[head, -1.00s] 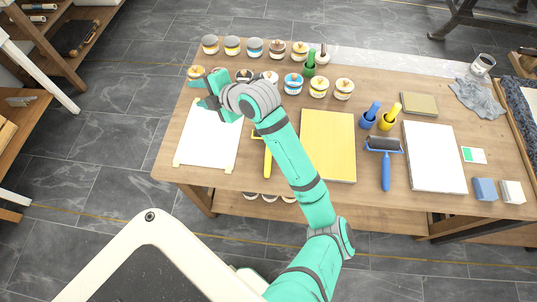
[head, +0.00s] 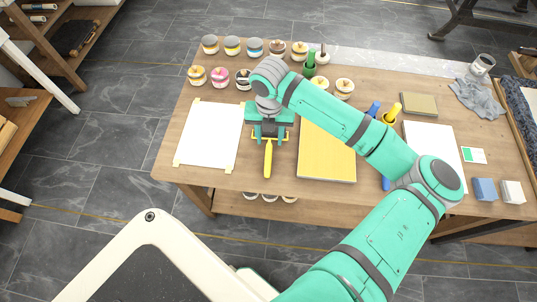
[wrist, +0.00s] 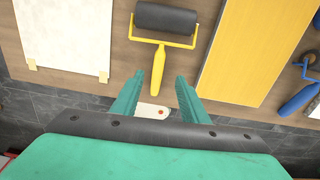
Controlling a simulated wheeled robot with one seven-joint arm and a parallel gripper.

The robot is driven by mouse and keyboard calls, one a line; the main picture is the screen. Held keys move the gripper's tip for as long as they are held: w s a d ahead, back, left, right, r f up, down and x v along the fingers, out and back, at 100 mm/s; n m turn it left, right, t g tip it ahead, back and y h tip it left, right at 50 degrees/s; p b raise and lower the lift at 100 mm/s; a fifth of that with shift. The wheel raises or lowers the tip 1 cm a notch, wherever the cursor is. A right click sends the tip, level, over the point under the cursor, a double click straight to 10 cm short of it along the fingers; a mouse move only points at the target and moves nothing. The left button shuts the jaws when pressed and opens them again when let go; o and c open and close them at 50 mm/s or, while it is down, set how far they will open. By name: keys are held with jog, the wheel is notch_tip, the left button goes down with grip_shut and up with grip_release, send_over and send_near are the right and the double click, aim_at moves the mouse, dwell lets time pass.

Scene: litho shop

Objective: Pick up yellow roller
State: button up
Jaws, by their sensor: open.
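The yellow roller (head: 268,161) lies on the wooden table between the white sheet and the yellow board, its handle towards the table's front edge. In the wrist view the roller (wrist: 166,17) shows its dark grey sleeve, yellow frame and handle. My gripper (head: 270,137) is over the frame end of the roller in the head view and hides the sleeve there. In the wrist view my gripper (wrist: 170,65) is open and empty, its fingers near the handle. Whether the fingers touch the roller I cannot tell.
The white sheet (head: 209,134) is taped down at left, and the yellow board (head: 328,155) lies close at right. Several ink tins (head: 197,76) stand along the back. A blue roller (wrist: 297,100) lies beyond the board. A white panel (head: 433,140) is farther right.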

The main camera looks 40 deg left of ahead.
aim_at(268, 153)
notch_tip(268, 153, down, 3)
jog(key=shift+f, duration=0.1)
jog(key=shift+s+d+f, duration=0.1)
jog(key=shift+s+f, duration=0.1)
jog(key=shift+f, duration=1.2)
jog(key=shift+s+d+f, duration=0.1)
jog(key=shift+s+f, duration=0.1)
jog(key=shift+f, duration=1.2)
jog(key=shift+a, duration=0.1)
jog(key=shift+c, duration=0.5)
grip_shut()
